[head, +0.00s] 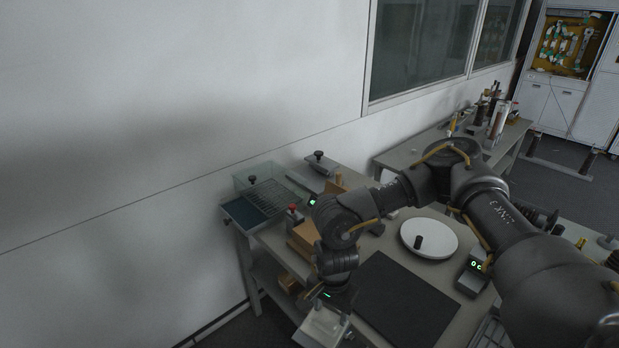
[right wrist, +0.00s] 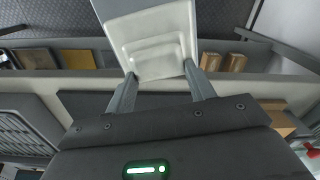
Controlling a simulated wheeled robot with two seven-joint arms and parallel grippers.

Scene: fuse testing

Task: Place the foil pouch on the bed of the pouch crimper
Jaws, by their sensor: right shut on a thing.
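The foil pouch (right wrist: 150,38) is pale silver-white and lies between the two fingers of my right gripper (right wrist: 159,72), which is shut on it. In the head view the pouch (head: 322,328) hangs from the right gripper (head: 333,300) at the table's front left edge, beside a black mat. I cannot tell for certain which device is the pouch crimper. A red-knobbed unit (head: 294,210) stands at the table's left, partly hidden by my right arm. Its bed cannot be made out. My left gripper is not in view.
The black mat (head: 405,303) lies flat and clear. A white round plate (head: 443,240) with a small dark knob sits behind it. A meter with green digits (head: 473,274) is at the right. A clear-walled tray (head: 270,185) and a black-knobbed unit (head: 321,162) stand at the back left.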

